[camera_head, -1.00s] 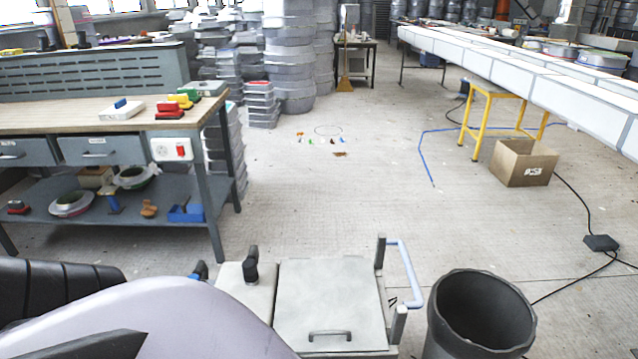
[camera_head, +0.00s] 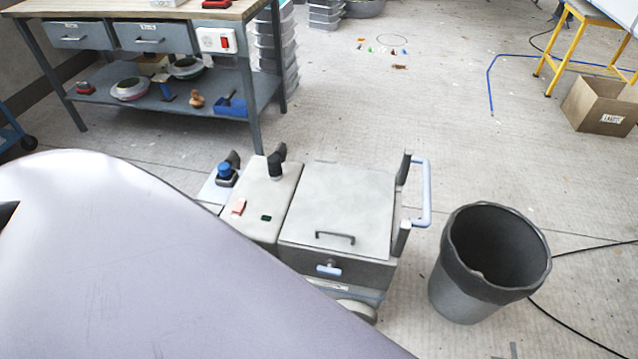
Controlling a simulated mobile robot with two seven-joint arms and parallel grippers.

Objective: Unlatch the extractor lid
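The extractor (camera_head: 269,198) stands on the floor at the lower middle, a light grey box with a black hose fitting on its top left part. Its square lid (camera_head: 345,205) lies flat and closed, with a dark handle (camera_head: 335,237) near the front edge. A small latch with a light blue lever (camera_head: 328,270) sits on the dark front face below the lid. A pale lilac part of my own body covers the lower left and hides the extractor's lower left side. Neither of my grippers shows.
A grey bin (camera_head: 490,262) stands right of the extractor, close to its blue push handle (camera_head: 425,190). A workbench (camera_head: 130,18) is behind at the left. A cardboard box (camera_head: 600,105) and black cables lie at the right. The floor behind the extractor is mostly clear.

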